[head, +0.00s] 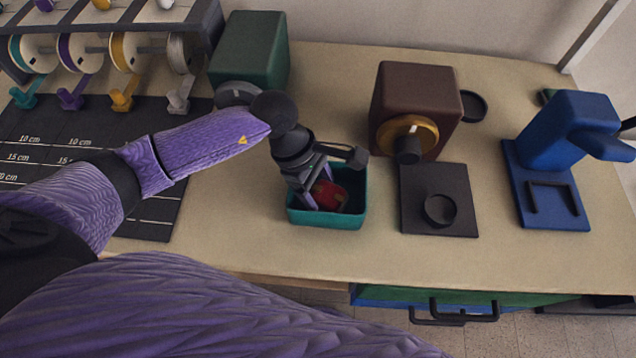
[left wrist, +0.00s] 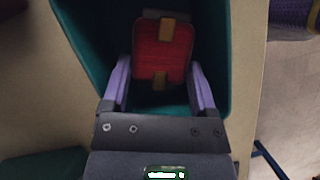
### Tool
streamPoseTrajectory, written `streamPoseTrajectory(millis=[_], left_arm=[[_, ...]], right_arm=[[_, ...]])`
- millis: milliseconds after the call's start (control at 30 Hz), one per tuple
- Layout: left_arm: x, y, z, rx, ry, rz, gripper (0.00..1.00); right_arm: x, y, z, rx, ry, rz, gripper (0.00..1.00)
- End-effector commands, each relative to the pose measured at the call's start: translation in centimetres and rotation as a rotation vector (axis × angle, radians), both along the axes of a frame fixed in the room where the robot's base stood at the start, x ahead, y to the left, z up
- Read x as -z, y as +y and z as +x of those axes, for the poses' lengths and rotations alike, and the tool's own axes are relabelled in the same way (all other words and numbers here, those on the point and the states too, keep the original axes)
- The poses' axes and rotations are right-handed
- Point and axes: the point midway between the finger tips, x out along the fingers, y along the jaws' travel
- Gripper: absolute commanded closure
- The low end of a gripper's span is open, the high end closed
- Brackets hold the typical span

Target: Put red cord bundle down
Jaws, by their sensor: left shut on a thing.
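The red cord bundle (head: 328,194) is inside the teal bin (head: 328,220) near the table's front edge. In the left wrist view the bundle (left wrist: 161,52) is red with orange bands and lies between the two purple fingers. My left gripper (head: 320,192) reaches down into the teal bin and is shut on the bundle. The bin's dark teal wall (left wrist: 90,30) surrounds the fingers in the left wrist view. Whether the bundle touches the bin's floor is hard to tell. My right gripper is not in view.
A dark green box (head: 250,50) stands behind the bin. A brown machine (head: 415,95) with a yellow dial and a black plate (head: 438,200) are to its right. A blue stand (head: 555,150) is at far right. A spool rack (head: 110,45) and black cutting mat (head: 60,130) are left.

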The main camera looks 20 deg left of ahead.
Motion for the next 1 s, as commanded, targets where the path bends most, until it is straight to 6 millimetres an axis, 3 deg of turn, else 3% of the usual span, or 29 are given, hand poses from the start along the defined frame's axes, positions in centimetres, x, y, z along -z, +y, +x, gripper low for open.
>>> streamPoseTrajectory(millis=[433,467,567,867,1000], left_arm=[[1.3,0.0,-0.1,0.0,0.004,0.0,0.81],[1.3,0.0,-0.1,0.0,0.005,0.002,0.23],[1.3,0.0,-0.2,0.0,0.007,0.002,0.02],[1.3,0.0,-0.3,0.0,0.014,0.003,0.0],[-1.3,0.6,-0.1,-0.002,0.008,0.004,0.0]], right_arm=[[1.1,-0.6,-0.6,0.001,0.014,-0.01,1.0],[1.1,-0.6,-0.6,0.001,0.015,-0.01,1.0],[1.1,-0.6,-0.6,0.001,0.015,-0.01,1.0],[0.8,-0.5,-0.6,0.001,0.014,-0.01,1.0],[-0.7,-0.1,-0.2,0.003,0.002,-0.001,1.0]])
